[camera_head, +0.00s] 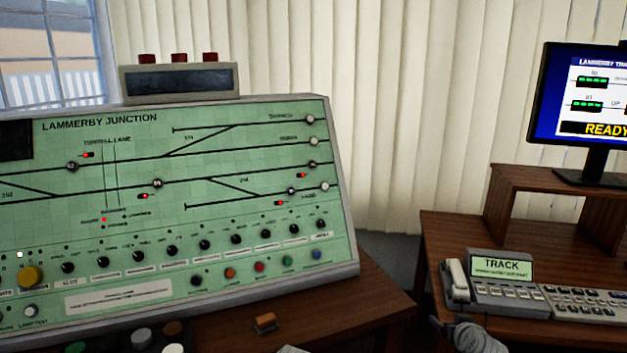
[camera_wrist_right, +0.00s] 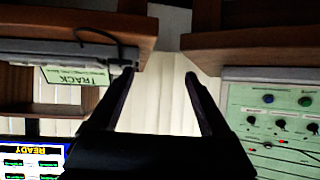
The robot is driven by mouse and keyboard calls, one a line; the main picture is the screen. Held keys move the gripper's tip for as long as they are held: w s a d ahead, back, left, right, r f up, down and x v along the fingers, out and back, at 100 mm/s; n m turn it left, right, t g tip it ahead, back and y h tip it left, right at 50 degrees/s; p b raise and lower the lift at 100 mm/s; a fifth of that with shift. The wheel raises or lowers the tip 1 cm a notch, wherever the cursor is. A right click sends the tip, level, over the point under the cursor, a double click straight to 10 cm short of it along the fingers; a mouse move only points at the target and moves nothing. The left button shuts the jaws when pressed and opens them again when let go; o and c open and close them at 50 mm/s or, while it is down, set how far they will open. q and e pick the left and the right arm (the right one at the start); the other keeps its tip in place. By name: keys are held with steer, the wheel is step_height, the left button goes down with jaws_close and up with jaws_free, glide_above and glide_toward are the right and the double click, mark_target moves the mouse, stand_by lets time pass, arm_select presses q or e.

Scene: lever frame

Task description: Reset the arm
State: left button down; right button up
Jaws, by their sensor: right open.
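My right gripper (camera_wrist_right: 158,77) shows in the wrist view with its two dark fingers spread apart. Nothing is between them; pale curtain shows through the gap. In that view, which is upside down, the gripper points at the gap between two wooden desks. In the head view a grey, rounded part of my right arm (camera_head: 468,336) shows at the bottom edge, in front of the right desk; its fingertips are hard to make out there. My left gripper is not in view.
A green signal panel (camera_head: 120,215) marked Lammerby Junction stands on the left desk (camera_head: 375,302). The right desk (camera_head: 450,235) holds a telephone console (camera_head: 500,290), a keyboard (camera_head: 585,303) and a monitor (camera_head: 590,105) reading READY. A gap separates the desks.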

steer(key=s+a+f+n+g+y, duration=0.2)
steer(key=s+a+f+g, duration=0.15)
steer(key=a, duration=0.65)
steer(key=s+a+f+n+g+y, duration=0.1)
steer(key=s+a+f+n+g, duration=0.3)
steer(key=a, duration=0.7)
steer(key=s+a+f+g+h, duration=0.2)
steer(key=s+a, duration=0.2)
steer(key=s, duration=0.3)
steer(key=s+a+f+g+h, duration=0.1)
steer(key=s+a+f+g, duration=0.2)
steer(key=s, duration=0.4)
step_height(320, 180, up, 19)
steer(key=a+p, duration=0.1)
steer(key=p, duration=1.6)
steer(key=shift+w+m, duration=0.35)
steer(key=shift+m, duration=0.05)
